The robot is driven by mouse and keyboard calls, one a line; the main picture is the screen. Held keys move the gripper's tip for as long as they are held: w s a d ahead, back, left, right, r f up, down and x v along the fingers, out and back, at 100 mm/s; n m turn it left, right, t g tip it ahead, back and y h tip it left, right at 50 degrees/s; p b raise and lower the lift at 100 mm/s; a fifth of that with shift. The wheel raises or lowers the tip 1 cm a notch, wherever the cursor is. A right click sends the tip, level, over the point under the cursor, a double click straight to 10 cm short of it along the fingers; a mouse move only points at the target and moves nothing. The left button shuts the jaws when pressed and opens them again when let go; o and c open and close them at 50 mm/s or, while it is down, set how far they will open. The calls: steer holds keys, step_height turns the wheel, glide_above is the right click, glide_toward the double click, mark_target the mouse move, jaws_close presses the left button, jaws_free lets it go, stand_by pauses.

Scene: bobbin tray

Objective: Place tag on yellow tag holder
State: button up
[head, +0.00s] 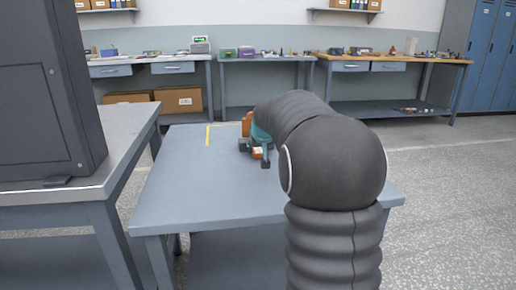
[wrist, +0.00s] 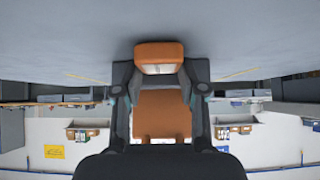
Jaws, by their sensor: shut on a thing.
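My gripper (head: 254,153) is low over the grey-blue table in the head view, its dark fingers pointing away from my arm. In the wrist view, my gripper (wrist: 159,72) is shut on an orange piece (wrist: 158,51) with a pale strip along one edge. More orange (wrist: 162,114) shows between the fingers; I cannot tell whether it is the same piece. In the head view, the orange piece (head: 257,152) shows small at the fingertips. I cannot tell whether it is the tag or touches the table.
A dark cabinet (head: 45,90) stands on a bench at the left. Cluttered workbenches (head: 265,58) and cardboard boxes (head: 178,99) line the back wall.

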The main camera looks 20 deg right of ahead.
steer(key=shift+f, duration=0.1)
steer(key=shift+f, duration=0.1)
steer(key=o, duration=1)
steer(key=shift+r, duration=0.2)
steer(key=v, duration=1.2)
